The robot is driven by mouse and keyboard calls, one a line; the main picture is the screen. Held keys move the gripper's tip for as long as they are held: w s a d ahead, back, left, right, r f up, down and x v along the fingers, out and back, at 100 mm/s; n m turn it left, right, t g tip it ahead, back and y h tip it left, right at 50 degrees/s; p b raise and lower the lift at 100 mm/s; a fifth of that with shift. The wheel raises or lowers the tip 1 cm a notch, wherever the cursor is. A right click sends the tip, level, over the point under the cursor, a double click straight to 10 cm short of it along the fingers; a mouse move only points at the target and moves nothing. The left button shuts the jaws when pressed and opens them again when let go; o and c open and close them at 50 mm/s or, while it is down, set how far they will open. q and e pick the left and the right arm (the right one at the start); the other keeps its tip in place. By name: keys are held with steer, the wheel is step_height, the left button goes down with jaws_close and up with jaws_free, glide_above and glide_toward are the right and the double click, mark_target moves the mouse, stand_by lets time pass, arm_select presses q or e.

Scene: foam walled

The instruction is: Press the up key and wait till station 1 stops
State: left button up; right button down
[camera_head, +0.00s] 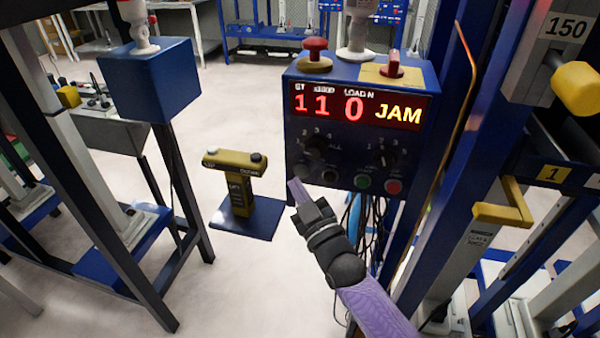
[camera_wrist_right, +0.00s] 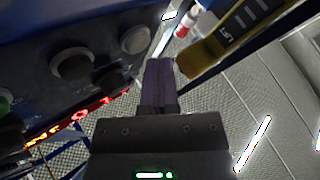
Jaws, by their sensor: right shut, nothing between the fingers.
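A yellow T-shaped pedestal (camera_head: 235,163) stands on a blue floor plate. Its head has a pale button (camera_head: 211,151) on the left and a dark button (camera_head: 256,157) on the right, with small labels below them. In the right wrist view, its yellow body (camera_wrist_right: 232,38) reads "LIFT". My right gripper (camera_head: 297,187) is shut and empty, with purple fingers, in front of the control box's lower left. In the right wrist view, its fingertips (camera_wrist_right: 160,63) appear between the box's knobs and the pedestal. The control box (camera_head: 350,140) display reads 1, 1, 0 and JAM. My left gripper is not in view.
A yellow placard "1" (camera_head: 553,173) is on the blue frame at right, near a yellow handle (camera_head: 505,210). Red knobs (camera_head: 315,50) top the control box. A blue box on legs (camera_head: 150,80) stands at left. Pale floor is open around the pedestal.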

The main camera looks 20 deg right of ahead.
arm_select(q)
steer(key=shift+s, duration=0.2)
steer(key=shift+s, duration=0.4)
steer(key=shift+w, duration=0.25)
arm_select(e)
steer(key=shift+w+d, duration=0.25)
steer(key=shift+w, duration=0.15)
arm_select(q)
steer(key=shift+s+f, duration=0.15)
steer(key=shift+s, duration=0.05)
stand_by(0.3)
